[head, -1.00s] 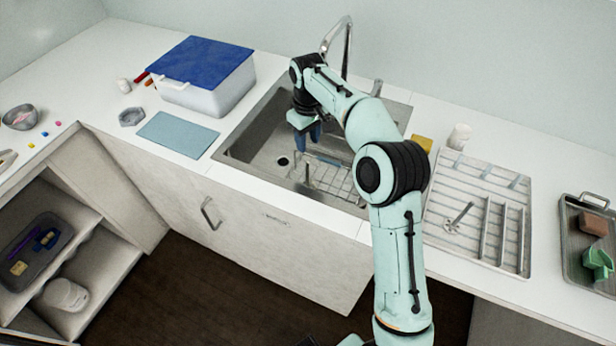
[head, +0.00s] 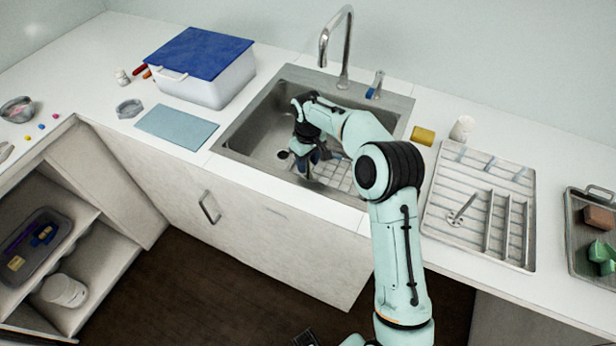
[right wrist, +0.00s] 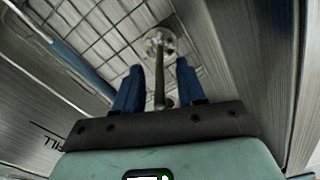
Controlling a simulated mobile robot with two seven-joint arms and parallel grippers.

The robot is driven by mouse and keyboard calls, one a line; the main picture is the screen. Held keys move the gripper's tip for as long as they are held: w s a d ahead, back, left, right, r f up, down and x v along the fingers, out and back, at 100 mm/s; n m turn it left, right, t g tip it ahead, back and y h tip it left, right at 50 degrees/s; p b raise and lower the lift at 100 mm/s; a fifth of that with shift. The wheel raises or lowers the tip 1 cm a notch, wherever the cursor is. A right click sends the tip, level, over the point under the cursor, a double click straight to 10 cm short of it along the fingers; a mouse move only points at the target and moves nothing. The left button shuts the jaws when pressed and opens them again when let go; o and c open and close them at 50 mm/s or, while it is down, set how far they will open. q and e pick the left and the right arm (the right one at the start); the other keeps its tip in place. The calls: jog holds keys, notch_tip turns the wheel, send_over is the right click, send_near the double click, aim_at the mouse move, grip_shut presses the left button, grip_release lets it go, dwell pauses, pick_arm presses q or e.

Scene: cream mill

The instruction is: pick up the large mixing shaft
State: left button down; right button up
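A metal mixing shaft (right wrist: 159,85) with a round disc at its far end is in the sink. It shows in the right wrist view between the two blue fingers of my right gripper (right wrist: 159,67). The fingers are apart, with a gap on each side of the rod. In the head view my right gripper (head: 311,165) is low inside the sink (head: 250,133) and mostly hides this shaft. My left gripper is not in view.
A wire grid (head: 335,174) lies in the sink. The faucet (head: 347,45) rises behind it. A blue-lidded bin (head: 205,85) and a blue mat (head: 177,127) are to the left. A yellow sponge (head: 423,136) and a white jar (head: 461,128) are to the right.

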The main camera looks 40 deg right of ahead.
grip_shut()
